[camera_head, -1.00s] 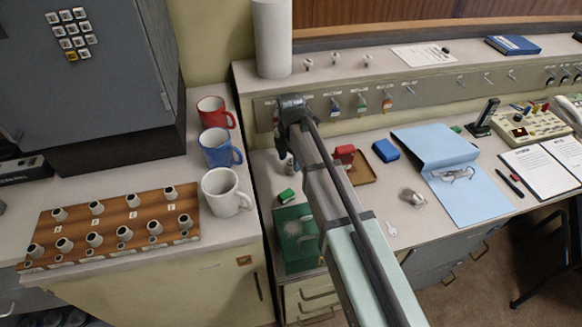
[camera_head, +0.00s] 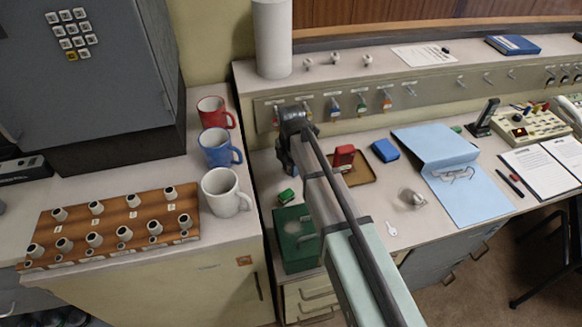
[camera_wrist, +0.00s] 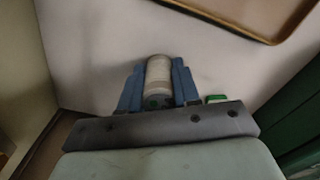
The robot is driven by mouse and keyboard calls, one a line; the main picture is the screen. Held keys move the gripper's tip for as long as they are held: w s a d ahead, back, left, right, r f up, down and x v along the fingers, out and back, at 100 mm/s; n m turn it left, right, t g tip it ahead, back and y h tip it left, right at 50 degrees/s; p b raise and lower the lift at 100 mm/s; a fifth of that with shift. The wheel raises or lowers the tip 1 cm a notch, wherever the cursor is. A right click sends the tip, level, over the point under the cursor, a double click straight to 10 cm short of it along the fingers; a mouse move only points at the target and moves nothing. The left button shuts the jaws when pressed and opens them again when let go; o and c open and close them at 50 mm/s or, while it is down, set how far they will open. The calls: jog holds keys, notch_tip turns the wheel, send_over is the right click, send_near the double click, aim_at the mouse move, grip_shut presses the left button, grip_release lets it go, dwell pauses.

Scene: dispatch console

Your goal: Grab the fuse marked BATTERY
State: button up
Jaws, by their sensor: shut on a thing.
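My gripper (camera_wrist: 158,72) is shut on a pale cylindrical fuse (camera_wrist: 158,80), which stands between its two blue fingers in the wrist view. No marking can be read on it, so I cannot tell whether it is the one marked BATTERY. In the head view my arm hides the held fuse. A wooden fuse board (camera_head: 110,232) lies on the left cabinet with several white fuses in rows; its labels are too small to read.
Red (camera_head: 215,112), blue (camera_head: 218,148) and white (camera_head: 224,190) mugs stand right of the board. A green block (camera_head: 287,197), a green box (camera_head: 290,252) and a brown tray (camera_head: 362,176) are near my gripper. Three small white fuses stand on the console ledge (camera_head: 420,70).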

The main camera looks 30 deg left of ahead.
grip_shut()
